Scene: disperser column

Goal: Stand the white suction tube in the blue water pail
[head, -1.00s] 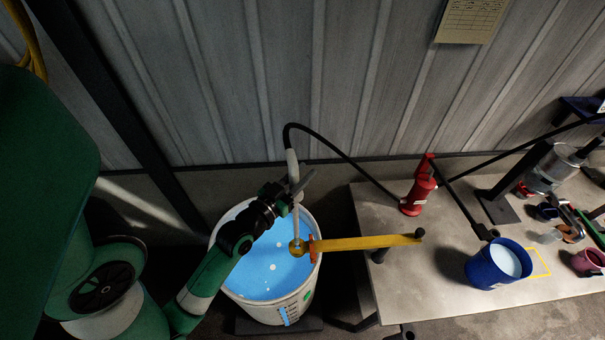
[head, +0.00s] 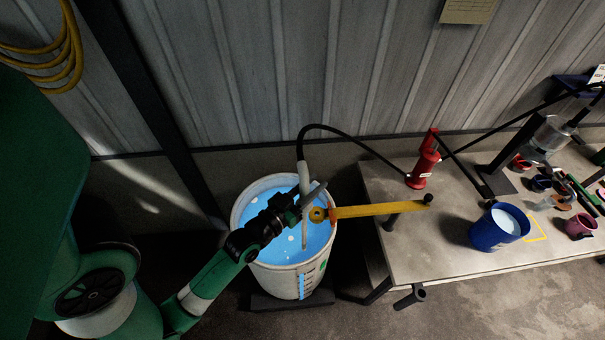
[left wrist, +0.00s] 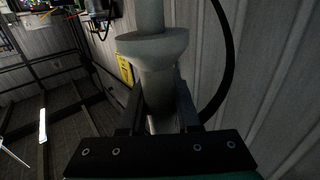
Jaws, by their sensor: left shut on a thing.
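The white suction tube (head: 303,176) is upright in my left gripper (head: 304,197), with a black hose at its top. In the left wrist view the tube's collar (left wrist: 152,48) sits just above the shut fingers (left wrist: 158,108). The pail (head: 244,212) is a white-walled bucket of bright blue water (head: 270,250), standing on the floor left of the bench. The tube's lower part shows against the water inside the rim. I cannot tell how deep its tip reaches. The tube is just left of the ring on the yellow arm (head: 375,210). My right gripper is out of view.
The yellow arm reaches from the bench (head: 440,255) over the pail's right rim. On the bench stand a red pump (head: 424,166), joined to the black hose (head: 355,139), and a blue bucket (head: 490,235) of pale liquid. A wall is close behind.

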